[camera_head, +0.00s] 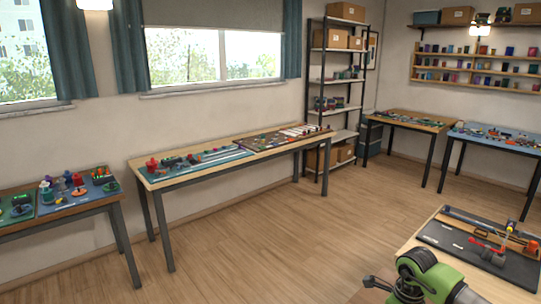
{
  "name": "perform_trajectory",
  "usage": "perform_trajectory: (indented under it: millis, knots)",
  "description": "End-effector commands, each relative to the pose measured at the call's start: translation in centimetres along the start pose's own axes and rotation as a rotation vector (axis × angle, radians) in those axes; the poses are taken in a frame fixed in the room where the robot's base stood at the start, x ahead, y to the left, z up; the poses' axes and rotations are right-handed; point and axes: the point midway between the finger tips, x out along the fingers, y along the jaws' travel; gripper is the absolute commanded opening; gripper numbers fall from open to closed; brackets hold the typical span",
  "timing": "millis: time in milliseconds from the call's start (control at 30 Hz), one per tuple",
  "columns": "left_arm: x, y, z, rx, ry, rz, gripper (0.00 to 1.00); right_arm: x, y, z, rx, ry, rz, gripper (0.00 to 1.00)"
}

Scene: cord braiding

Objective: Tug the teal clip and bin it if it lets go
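I cannot pick out the teal clip; the small items on the tables are too small to tell apart. A green and grey part of my arm shows at the bottom right, its link running off toward the lower right. A dark hooked piece, which looks like part of my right gripper (376,283), sticks out to its left, and the rest is hidden or cut off. I cannot see its fingertips or whether it holds anything. My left gripper is not in view.
A near table (400,254) at lower right bears a dark board (450,240) with a red piece and a yellow post. Work tables with small parts stand along the walls (160,183). A metal shelf (330,82) stands in the back corner. The wooden floor (270,240) between is clear.

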Motion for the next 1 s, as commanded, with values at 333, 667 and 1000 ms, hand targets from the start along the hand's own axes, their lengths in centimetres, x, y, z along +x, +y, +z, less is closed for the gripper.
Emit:
perform_trajectory:
  millis: [333, 667, 1000]
  knots:
    - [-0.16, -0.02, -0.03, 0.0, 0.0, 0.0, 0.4, -0.52, -0.14, 0.08, 0.001, -0.003, -0.003, 0.0]
    - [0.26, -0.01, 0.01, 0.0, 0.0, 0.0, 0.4, -0.37, -0.25, 0.14, 0.002, -0.006, -0.005, 0.0]
    - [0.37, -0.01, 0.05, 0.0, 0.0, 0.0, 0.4, -0.32, -0.26, 0.15, 0.002, -0.006, -0.006, 0.0]
